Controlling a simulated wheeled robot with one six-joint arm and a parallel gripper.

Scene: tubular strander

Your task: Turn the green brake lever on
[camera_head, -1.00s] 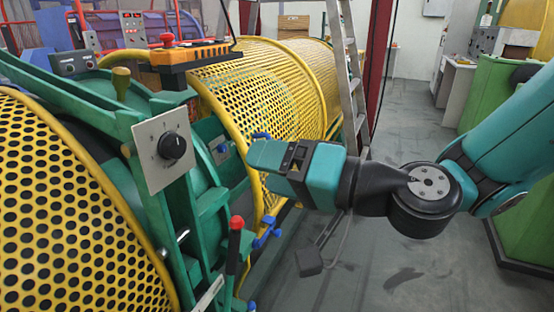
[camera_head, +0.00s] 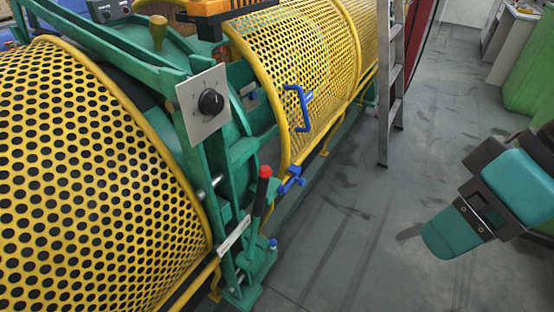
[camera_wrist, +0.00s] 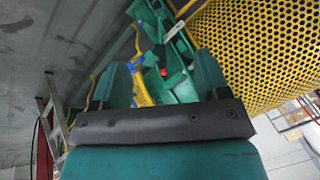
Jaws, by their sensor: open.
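The brake lever has a red knob (camera_head: 264,172) on a dark upright shaft, on a green base (camera_head: 246,280) at the foot of the green machine frame. In the wrist view the red knob (camera_wrist: 163,72) shows between my fingers but well beyond them, with green metal around it. My gripper (camera_head: 438,238) is teal, at the right of the head view, far right of the lever and touching nothing. Its two fingers also show apart and empty in the wrist view (camera_wrist: 160,72). The lever's lower end is partly hidden by the frame.
Yellow perforated guards (camera_head: 80,190) stand left and behind the lever. A grey plate with a black dial (camera_head: 211,102) is above it. A blue handle (camera_head: 303,108) and a blue latch (camera_head: 291,181) are nearby. A ladder (camera_head: 392,80) stands behind. The grey floor between gripper and machine is clear.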

